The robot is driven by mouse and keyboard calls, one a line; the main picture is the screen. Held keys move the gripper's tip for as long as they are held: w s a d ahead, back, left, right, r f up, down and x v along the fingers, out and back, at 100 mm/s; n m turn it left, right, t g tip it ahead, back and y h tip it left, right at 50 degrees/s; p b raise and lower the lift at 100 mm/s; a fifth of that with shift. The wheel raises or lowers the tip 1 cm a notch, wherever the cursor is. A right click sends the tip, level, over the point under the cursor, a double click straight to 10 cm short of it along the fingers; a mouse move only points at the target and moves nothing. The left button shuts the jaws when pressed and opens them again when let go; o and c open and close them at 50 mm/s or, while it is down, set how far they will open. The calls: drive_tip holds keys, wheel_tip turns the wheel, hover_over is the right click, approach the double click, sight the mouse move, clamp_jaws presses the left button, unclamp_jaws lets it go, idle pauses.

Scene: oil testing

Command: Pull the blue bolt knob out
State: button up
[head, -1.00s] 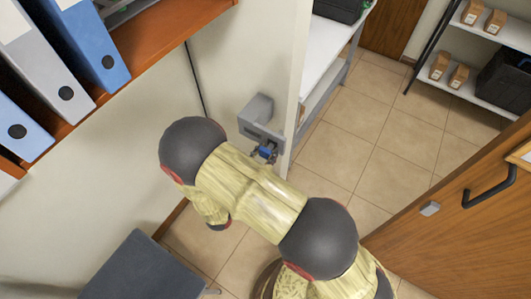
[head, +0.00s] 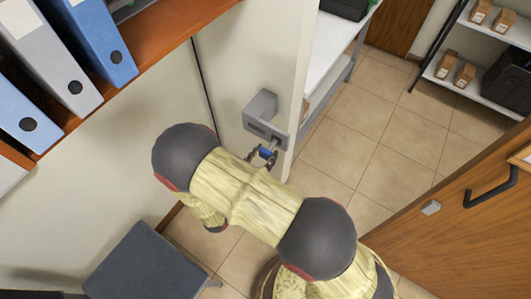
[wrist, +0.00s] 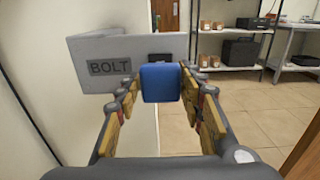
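The blue bolt knob (wrist: 160,83) sits between the two fingertips of my gripper (wrist: 160,88) in the wrist view, with a fingertip against each side. My gripper is shut on it. The grey bolt housing (wrist: 105,62), marked BOLT, is just behind the knob on the edge of a pale panel. In the head view the knob (head: 265,153) stands out from the housing (head: 268,122), with a short light shaft showing between them. My gripper (head: 263,157) is around the knob there, partly hidden behind my arm.
A shelf with binders (head: 75,50) is at the upper left, and a dark seat (head: 145,262) stands below it. A wooden door (head: 450,225) with a dark handle is at the right. Tiled floor (head: 365,145) lies open between the panel and the door.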

drive_tip(key=o, duration=0.4)
drive_tip(key=shift+s, duration=0.1)
drive_tip(key=v, duration=1.2)
drive_tip(key=shift+f, duration=0.1)
